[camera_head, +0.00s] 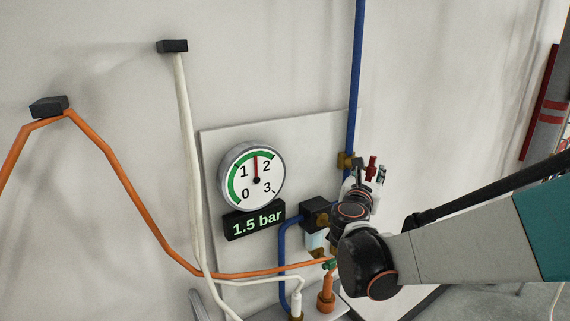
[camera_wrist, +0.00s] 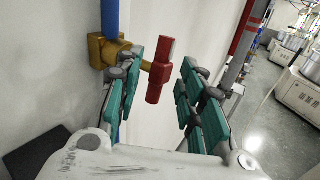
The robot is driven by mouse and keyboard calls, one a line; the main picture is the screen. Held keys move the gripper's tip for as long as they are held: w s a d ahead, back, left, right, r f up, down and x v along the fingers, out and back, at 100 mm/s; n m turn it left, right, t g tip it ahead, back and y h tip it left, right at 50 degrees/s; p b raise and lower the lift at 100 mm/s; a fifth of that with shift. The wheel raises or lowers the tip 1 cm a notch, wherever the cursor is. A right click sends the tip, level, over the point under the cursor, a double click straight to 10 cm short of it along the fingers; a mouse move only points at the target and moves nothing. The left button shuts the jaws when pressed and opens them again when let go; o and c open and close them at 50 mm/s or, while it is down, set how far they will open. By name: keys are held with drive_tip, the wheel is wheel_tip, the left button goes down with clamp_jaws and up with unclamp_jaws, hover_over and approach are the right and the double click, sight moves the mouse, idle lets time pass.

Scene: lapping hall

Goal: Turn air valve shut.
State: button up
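The air valve is a brass body (camera_wrist: 110,50) on a blue pipe, with a red bar handle (camera_wrist: 160,72) on a short brass stem. The handle runs roughly along the pipe. In the head view the brass body (camera_head: 345,160) and red handle (camera_head: 372,168) show just behind my gripper (camera_head: 365,178), which partly hides them. In the wrist view my gripper (camera_wrist: 175,62) is open. Its teal-padded fingers stand on either side of the red handle, with a gap on the right.
A round gauge (camera_head: 251,178) has its needle between 1 and 2; the display (camera_head: 254,221) below reads 1.5 bar. The blue pipe (camera_head: 355,80) runs up the wall. Orange (camera_head: 130,190) and white (camera_head: 187,130) hoses hang left.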

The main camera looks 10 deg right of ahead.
sight(371, 170)
drive_tip(key=shift+x, duration=2.1)
clamp_jaws()
